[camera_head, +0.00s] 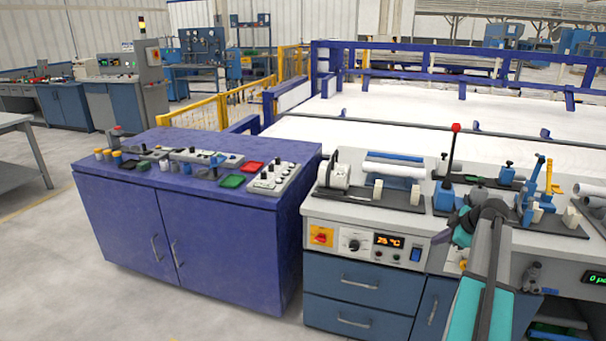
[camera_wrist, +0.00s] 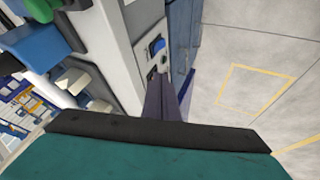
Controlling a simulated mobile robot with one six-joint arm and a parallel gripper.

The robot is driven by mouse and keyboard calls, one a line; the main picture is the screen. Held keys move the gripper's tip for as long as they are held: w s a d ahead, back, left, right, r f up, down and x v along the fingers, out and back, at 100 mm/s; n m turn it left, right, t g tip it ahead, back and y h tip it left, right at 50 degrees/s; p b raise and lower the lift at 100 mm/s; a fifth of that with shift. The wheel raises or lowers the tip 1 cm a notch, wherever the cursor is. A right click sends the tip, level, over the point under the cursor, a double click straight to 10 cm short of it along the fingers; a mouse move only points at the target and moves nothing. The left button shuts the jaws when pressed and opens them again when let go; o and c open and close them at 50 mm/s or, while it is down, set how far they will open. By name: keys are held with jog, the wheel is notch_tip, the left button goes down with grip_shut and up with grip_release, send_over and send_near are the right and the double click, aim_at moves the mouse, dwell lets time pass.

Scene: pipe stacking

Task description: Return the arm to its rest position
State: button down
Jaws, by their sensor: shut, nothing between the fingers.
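My gripper (camera_head: 441,237) is at the front edge of the grey-topped workbench (camera_head: 335,212) in the head view, at the end of my teal and grey arm. Its dark purple fingers point left and slightly down in front of the bench's control panel. In the wrist view the fingers of my gripper (camera_wrist: 165,95) are together with nothing between them. The bench front with a blue switch (camera_wrist: 157,46) is just beyond them. The fingertips look close to the bench front, but I cannot tell the exact gap.
White pipes (camera_head: 396,168) lie in a fixture on the bench. A lever with a red knob (camera_head: 455,127) stands behind my gripper, and blue clamps (camera_head: 532,190) stand to its right. A purple cabinet (camera_head: 180,215) with small parts stands at left. The floor (camera_head: 60,270) at left is clear.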

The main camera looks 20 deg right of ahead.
jog(key=w+a+f+n+g+y, duration=0.1)
jog(key=w+a+f, duration=0.4)
jog(key=a, duration=0.5)
jog(key=w+a+f+n+g+y, duration=0.1)
jog(key=w+a+f+y, duration=0.15)
jog(key=a+f, duration=0.6)
jog(key=s+a+f+n+g, duration=0.1)
jog(key=s+a+f+g, duration=0.15)
jog(key=a+f, duration=0.7)
jog(key=s+a+f+n+g, duration=0.1)
jog(key=s+a+f+g, duration=0.15)
jog(key=a+f, duration=0.75)
jog(key=s+a+f+m+g, duration=0.15)
jog(key=s+a+f, duration=0.25)
jog(key=s+a, duration=0.45)
jog(key=s+a+f+g, duration=0.2)
jog(key=s+a+f, duration=0.2)
jog(key=s+a, duration=0.45)
jog(key=s+f+m+g+h, duration=0.1)
jog(key=s+f+m+h, duration=0.1)
jog(key=s+m, duration=0.3)
jog(key=s+d+f+m+g+h, duration=0.1)
jog(key=s+m, duration=0.5)
jog(key=s, duration=0.6)
jog(key=shift+s+d+f+h, duration=0.15)
jog(key=shift+s+f+h, duration=0.25)
jog(key=shift+h, duration=0.25)
